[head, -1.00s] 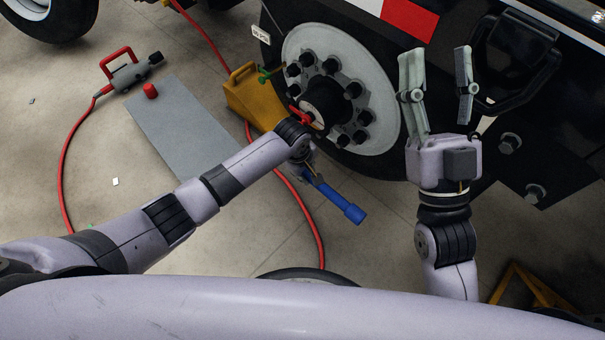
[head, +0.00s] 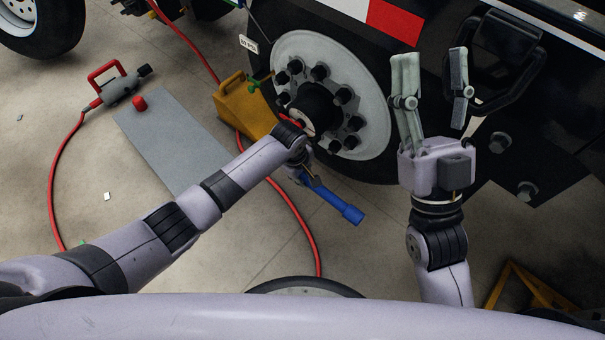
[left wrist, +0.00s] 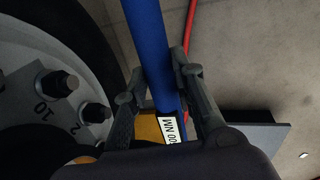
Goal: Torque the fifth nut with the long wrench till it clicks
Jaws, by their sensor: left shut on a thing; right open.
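The long wrench (head: 337,203) is blue and slants beside the wheel, its end pointing down and right. My left gripper (head: 309,180) is shut around its shaft; its fingers are largely hidden by the wrist in the head view. In the left wrist view the blue shaft (left wrist: 147,45) runs between both fingers, with a white label ending in "00 NM". The wheel hub (head: 357,85) carries a ring of dark nuts (head: 341,97). In the left wrist view, nuts (left wrist: 55,83) sit beside painted numbers 10 and 2. I cannot tell whether the wrench's head is on a nut. My right gripper (head: 431,75) is open and empty.
A red hose (head: 300,215) crosses the floor. The dark truck body stands behind my right gripper.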

